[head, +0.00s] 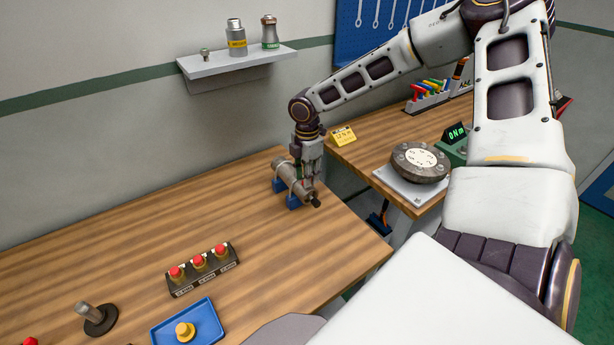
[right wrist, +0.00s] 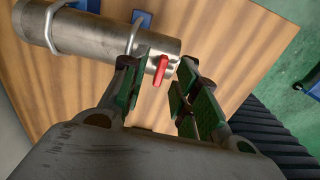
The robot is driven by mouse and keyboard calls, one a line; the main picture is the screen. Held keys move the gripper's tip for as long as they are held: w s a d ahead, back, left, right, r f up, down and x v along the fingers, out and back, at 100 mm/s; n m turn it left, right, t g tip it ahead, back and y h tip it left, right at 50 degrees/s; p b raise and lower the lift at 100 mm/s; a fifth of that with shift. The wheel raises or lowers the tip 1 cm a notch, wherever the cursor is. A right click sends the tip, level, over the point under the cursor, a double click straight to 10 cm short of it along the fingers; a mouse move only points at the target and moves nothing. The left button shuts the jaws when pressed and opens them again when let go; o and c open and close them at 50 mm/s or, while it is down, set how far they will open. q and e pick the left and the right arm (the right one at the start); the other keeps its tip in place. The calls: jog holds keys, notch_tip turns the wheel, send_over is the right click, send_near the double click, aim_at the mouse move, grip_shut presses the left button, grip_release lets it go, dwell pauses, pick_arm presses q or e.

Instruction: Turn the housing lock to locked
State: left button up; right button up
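The housing is a grey metal cylinder (head: 287,178) lying on blue supports (head: 293,202) at the right part of the wooden bench. It also shows in the right wrist view (right wrist: 90,36). A red lever (right wrist: 161,69), seemingly the housing lock, sits near the cylinder's end and points down in the right wrist view. My right gripper (head: 308,176) is at that end of the housing. In the right wrist view its green-padded fingers (right wrist: 160,86) are open, one on each side of the lever, with gaps. The lock's markings cannot be made out. My left gripper is not in view.
The bench's right edge is close to the housing. A block with red-topped buttons (head: 203,268), a blue tray (head: 188,326) and a dark-based post (head: 98,317) stand nearer the front. A second bench holds a round flange (head: 420,163). A wall shelf (head: 237,64) is behind.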

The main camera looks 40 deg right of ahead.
jog(key=shift+f, duration=0.4)
jog(key=shift+c, duration=0.2)
grip_shut()
